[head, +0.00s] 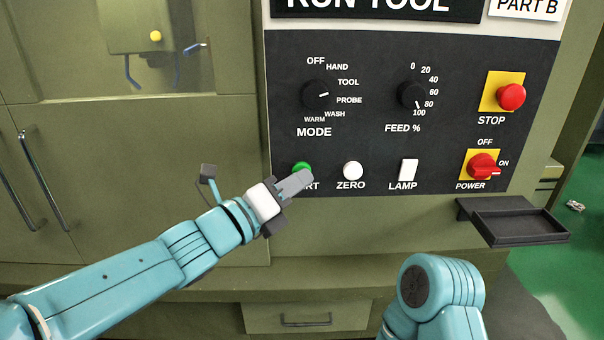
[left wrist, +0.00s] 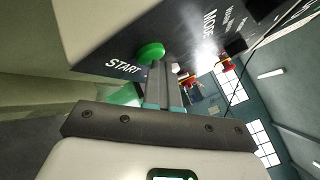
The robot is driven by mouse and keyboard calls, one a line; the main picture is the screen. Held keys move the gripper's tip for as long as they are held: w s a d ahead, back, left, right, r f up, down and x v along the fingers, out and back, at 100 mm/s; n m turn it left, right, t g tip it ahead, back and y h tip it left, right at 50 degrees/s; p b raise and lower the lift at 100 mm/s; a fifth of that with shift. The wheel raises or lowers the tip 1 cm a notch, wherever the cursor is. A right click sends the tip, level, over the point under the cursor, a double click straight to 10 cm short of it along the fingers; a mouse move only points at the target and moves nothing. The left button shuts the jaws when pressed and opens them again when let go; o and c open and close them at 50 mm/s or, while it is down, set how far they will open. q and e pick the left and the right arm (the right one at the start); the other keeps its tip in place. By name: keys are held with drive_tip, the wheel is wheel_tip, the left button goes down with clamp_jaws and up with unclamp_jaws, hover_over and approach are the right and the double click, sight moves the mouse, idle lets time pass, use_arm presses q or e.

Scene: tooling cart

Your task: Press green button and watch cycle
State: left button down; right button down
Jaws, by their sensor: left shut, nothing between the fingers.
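The green START button (head: 302,168) is at the lower left of the dark control panel (head: 450,130). My left gripper (head: 308,176) is shut and empty, its fingertips over the lower right part of the button and hiding part of the START label in the head view. In the left wrist view the green button (left wrist: 151,52) shows beside the closed fingers (left wrist: 160,75), near their tips. I cannot tell whether the fingertips touch it. The machine window (head: 150,45) is at the upper left, with a yellow knob behind it. My right gripper is not in view.
Close by are the white ZERO button (head: 353,170), LAMP switch (head: 408,170), MODE knob (head: 318,95), FEED knob (head: 412,96), red STOP button (head: 511,96) and red POWER switch (head: 482,165). A dark tray (head: 520,228) juts out at the right.

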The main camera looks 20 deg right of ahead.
use_arm(q)
drive_tip(key=shift+s+a+f+b, duration=0.15)
drive_tip(key=shift+s+a+b, duration=0.1)
drive_tip(key=shift+s+b, duration=0.5)
drive_tip(key=s+b, duration=0.2)
drive_tip(key=s+a+b, duration=0.1)
drive_tip(key=s+b, duration=0.1)
drive_tip(key=s, duration=0.1)
drive_tip(key=shift+a, duration=0.2)
drive_tip(key=shift+w, duration=0.15)
idle(6.4)
